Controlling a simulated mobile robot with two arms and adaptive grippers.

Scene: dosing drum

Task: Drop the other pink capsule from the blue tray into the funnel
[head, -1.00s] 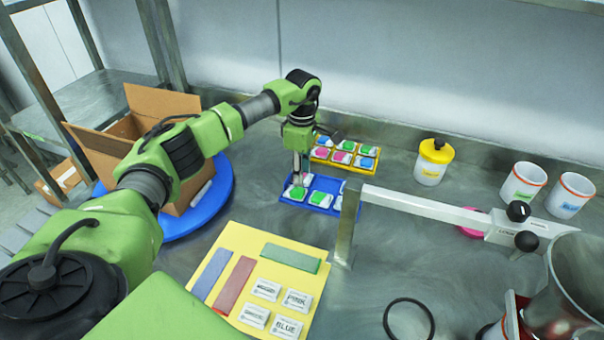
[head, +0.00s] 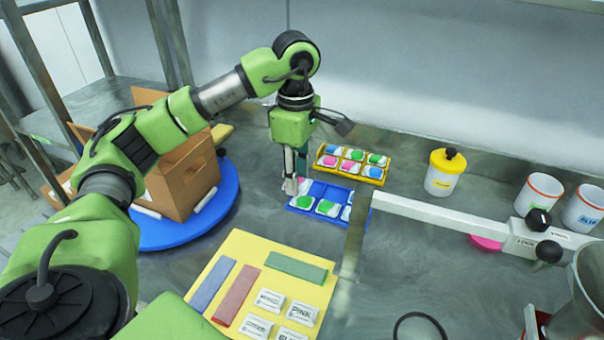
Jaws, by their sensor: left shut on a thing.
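The blue tray (head: 352,189) stands on the metal table in the head view. Green capsules (head: 327,208) and a partly cut-off white-and-blue one lie in its near row. My left gripper (head: 296,186) points down at the tray's left end, shut on a capsule with a pink part (head: 305,186). It is small and partly hidden by the fingers; I cannot tell if it is clear of the tray. The grey metal funnel (head: 590,280) is cut off at the right edge. My right gripper is not in view.
A yellow tray (head: 371,181) of capsules stands behind the blue one. A grey bar on a post (head: 440,210) lies between tray and funnel. A cardboard box (head: 185,180) stands on a blue disc at left. A yellow mat (head: 240,250) with cards lies in front.

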